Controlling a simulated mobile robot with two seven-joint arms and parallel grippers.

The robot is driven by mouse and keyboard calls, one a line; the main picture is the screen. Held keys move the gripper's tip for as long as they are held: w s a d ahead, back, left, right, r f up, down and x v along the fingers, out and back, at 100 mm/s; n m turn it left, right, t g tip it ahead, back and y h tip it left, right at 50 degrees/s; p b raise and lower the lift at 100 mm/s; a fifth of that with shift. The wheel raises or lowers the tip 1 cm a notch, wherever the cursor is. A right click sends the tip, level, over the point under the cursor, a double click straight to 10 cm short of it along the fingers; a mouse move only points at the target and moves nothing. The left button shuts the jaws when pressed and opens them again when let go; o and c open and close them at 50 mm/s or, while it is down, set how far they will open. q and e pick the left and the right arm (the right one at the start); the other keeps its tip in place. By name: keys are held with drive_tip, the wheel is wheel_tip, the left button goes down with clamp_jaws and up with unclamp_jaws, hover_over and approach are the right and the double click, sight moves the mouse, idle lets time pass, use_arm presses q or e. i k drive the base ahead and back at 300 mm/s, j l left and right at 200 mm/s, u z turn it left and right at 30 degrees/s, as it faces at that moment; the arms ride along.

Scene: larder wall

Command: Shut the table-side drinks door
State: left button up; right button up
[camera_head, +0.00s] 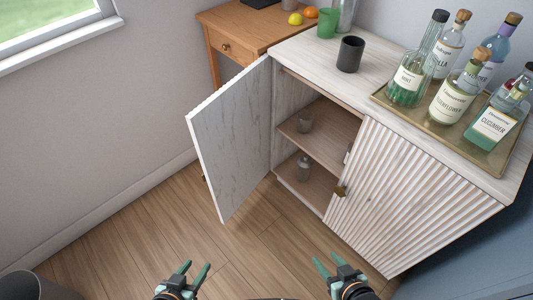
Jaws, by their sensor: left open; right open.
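The drinks cabinet (294,48) is white with two ribbed doors. Its left door (232,137), on the side by the wooden table (232,27), stands wide open and swings out toward the left. The right door (405,200) is shut, with a small dark brass handle at its left edge. My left gripper (197,266) is open and empty, low in the view, in front of and below the open door. My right gripper (328,260) is open and empty, below the shut door. Neither touches a door.
On top stand a dark cup (350,54), a green cup (327,22) and a tray (449,122) of bottles. Floor (130,235) is clear left of the door; a grey bin (22,286) is lower left.

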sight(230, 131)
drive_tip(key=z, duration=1.5)
drive_tip(key=j+z, duration=0.1)
drive_tip(key=j, duration=0.35)
drive_tip(key=k+j, duration=0.1)
drive_tip(key=j, duration=0.35)
drive_tip(key=k+j, duration=0.1)
drive_tip(key=j, duration=1.15)
drive_tip(key=k+j, duration=0.15)
drive_tip(key=j, duration=0.45)
drive_tip(key=j+z, duration=0.05)
